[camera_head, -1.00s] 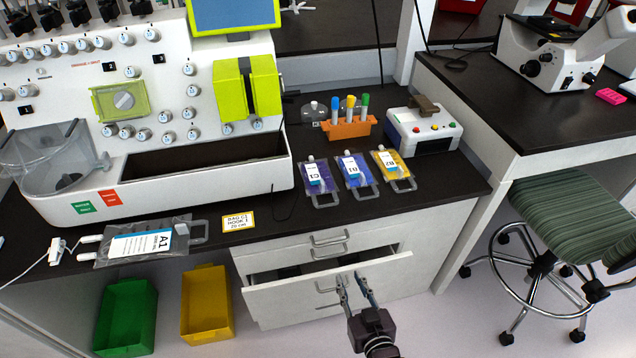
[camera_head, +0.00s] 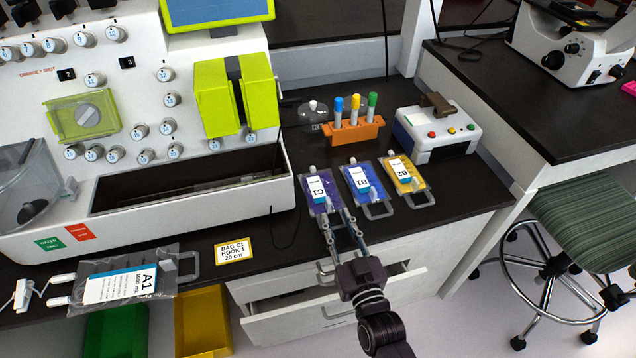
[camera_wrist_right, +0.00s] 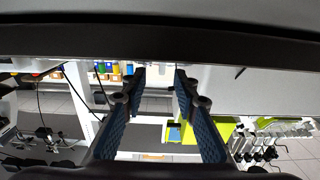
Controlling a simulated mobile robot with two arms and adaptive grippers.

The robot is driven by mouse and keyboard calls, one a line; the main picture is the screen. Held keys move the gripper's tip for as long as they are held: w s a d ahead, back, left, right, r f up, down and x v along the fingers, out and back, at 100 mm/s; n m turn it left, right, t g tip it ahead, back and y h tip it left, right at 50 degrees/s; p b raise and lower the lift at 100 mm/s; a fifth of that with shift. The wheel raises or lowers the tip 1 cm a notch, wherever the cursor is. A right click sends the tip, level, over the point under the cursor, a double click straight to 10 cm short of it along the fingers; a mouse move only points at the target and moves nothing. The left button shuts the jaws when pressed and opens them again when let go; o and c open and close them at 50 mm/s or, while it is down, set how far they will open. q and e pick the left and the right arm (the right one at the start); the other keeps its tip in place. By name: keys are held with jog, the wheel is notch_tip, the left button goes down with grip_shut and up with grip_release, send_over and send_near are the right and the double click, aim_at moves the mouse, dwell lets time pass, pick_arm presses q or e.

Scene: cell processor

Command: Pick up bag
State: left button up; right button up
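The purple bag C1 (camera_head: 316,193) lies flat on the dark bench, with the blue bag B1 (camera_head: 361,184) and the yellow bag B2 (camera_head: 403,176) to its right. The clear bag A1 (camera_head: 122,287) lies at the front left. My right gripper (camera_head: 336,214) is open, its fingertips over the lower end of bag C1, hiding part of it; I cannot tell if they touch it. In the right wrist view the two fingers (camera_wrist_right: 158,85) are apart with nothing between them. My left gripper is not in view. A card (camera_head: 235,252) reads "BAG C1 HOOK 1 20 cm".
The white cell processor (camera_head: 190,210) fills the left. An orange rack (camera_head: 352,133) with tubes and a small white device (camera_head: 437,137) stand behind the bags. A drawer (camera_head: 330,312) is partly open below the bench. Green and yellow bins (camera_head: 200,325) stand below at left.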

aim_at(330, 205)
jog(key=shift+w+a+r, duration=0.1)
jog(key=shift+w, duration=0.2)
jog(key=shift+w+a+r, duration=0.1)
jog(key=shift+w, duration=0.25)
jog(key=shift+x, duration=0.85)
jog(key=x, duration=0.3)
jog(key=shift+w+a+p, duration=0.25)
jog(key=shift+p, duration=0.1)
jog(key=shift+w+a, duration=0.1)
jog(key=shift+w, duration=0.25)
jog(key=c, duration=0.8)
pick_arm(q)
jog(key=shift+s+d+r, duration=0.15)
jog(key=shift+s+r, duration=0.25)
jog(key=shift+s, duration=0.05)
pick_arm(e)
grip_shut()
jog(key=shift+r, duration=0.1)
